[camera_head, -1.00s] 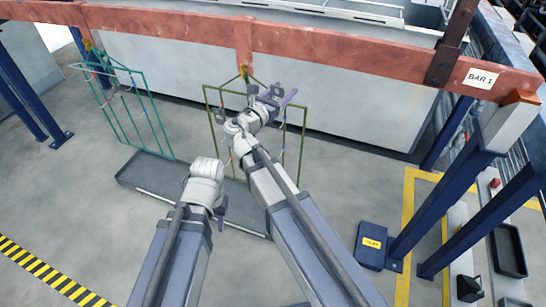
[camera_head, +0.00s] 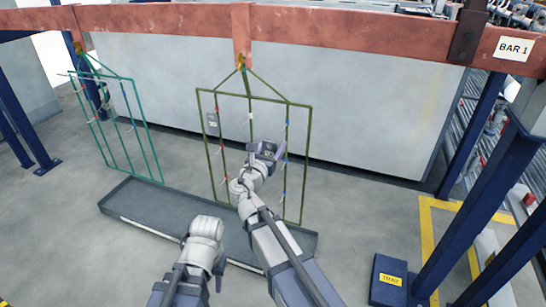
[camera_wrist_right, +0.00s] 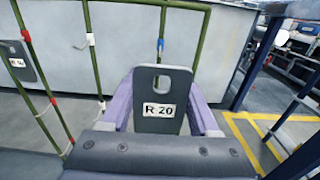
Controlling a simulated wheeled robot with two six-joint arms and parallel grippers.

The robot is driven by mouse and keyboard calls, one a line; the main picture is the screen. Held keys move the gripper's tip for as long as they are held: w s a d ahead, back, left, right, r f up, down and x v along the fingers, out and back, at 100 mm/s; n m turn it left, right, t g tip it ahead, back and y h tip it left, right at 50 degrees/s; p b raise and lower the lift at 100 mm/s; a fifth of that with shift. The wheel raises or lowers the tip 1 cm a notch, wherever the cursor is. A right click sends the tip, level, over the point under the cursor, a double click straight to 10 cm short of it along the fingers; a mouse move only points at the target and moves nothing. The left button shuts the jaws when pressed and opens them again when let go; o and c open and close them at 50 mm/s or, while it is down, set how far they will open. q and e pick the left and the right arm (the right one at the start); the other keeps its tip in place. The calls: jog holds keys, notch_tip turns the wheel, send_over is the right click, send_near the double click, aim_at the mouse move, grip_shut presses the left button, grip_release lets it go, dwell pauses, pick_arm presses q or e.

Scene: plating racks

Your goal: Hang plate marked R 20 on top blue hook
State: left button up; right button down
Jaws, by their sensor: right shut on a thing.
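The grey plate marked R 20 (camera_wrist_right: 158,118) has a slot near its top and stands upright between the purple fingers of my right gripper (camera_head: 268,150), which is shut on it. In the right wrist view a blue hook (camera_wrist_right: 160,46) on a green rod is just above and behind the plate. The plate looks apart from that hook. In the head view the gripper is in front of the olive-green rack (camera_head: 308,150), right of its middle rod, below an upper blue mark (camera_head: 286,125). My left gripper (camera_head: 220,272) is low in front, its jaws unclear.
Another small plate (camera_head: 212,123) hangs on the rack's left side, its label hard to read. A teal rack (camera_head: 130,110) hangs further left. Both hang from the red beam (camera_head: 350,38). A grey tray (camera_head: 150,208) lies below. A blue post (camera_head: 470,135) stands right.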

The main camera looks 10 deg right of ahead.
aim_at(287, 129)
dwell(0.4)
jog(key=shift+f+x, duration=0.2)
jog(key=shift+x, duration=2.05)
jog(key=shift+f+x, duration=0.15)
jog(key=shift+x, duration=2.05)
jog(key=shift+w+d, duration=0.35)
jog(key=shift+w, duration=0.15)
jog(key=shift+w+d+b, duration=0.2)
jog(key=shift+w+b, duration=0.1)
jog(key=shift+w+d, duration=0.1)
jog(key=shift+w+d+f, duration=0.15)
jog(key=shift+w+f, duration=0.05)
jog(key=shift+f, duration=0.05)
jog(key=shift+w+d+f+b, duration=0.15)
jog(key=shift+w+b, duration=0.1)
jog(key=shift+b, duration=0.1)
jog(key=shift+w+d+f+b, duration=0.1)
jog(key=shift+w+f+b, duration=0.05)
jog(key=shift+f+b, duration=0.15)
